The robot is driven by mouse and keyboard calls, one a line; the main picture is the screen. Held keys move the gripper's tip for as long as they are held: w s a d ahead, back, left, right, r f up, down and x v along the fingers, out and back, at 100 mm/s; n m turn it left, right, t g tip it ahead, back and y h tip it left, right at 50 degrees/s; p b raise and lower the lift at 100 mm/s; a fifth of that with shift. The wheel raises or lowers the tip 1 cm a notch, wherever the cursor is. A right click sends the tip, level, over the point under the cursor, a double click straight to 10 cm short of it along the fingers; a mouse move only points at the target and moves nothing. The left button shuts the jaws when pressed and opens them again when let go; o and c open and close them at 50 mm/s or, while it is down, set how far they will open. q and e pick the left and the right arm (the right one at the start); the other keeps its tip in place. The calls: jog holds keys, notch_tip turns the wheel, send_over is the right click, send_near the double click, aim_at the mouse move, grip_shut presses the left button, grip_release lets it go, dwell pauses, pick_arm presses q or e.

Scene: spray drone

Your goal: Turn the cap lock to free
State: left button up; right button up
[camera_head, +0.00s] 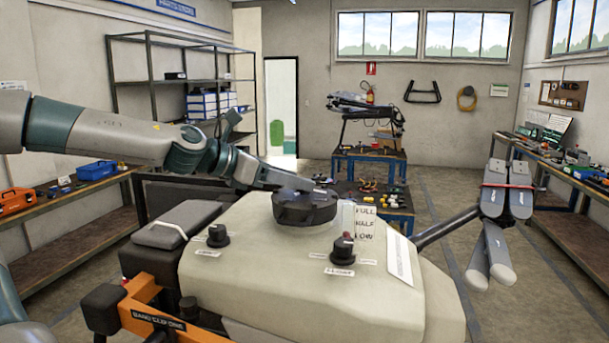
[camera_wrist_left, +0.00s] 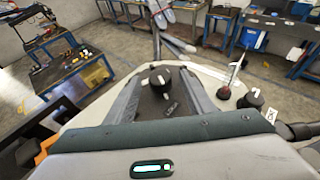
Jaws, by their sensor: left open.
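The beige spray tank (camera_head: 260,275) fills the middle of the head view, with a round black cap (camera_head: 305,209) on its top. A black knob (camera_head: 218,236) with small labels stands left of the cap, and another knob (camera_head: 343,250) with a reddish mark stands to its front right. These labels are too small to read. My left gripper (camera_head: 318,190) is over the cap. In the left wrist view its open fingers lie on either side of a black part with a white-marked knob (camera_wrist_left: 157,78). I cannot tell whether they touch it. My right gripper is not in view.
Folded drone arms (camera_head: 500,205) stick out right of the tank. An orange frame (camera_head: 150,315) and a dark padded block (camera_head: 175,223) sit at its left. A blue tool table (camera_head: 385,205) stands behind.

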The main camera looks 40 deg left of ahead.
pick_arm(q)
jog(key=shift+p+x, duration=0.7)
jog(key=shift+x, duration=1.05)
jog(key=c, duration=1.1)
jog(key=shift+o, duration=0.2)
jog(key=shift+f, duration=0.1)
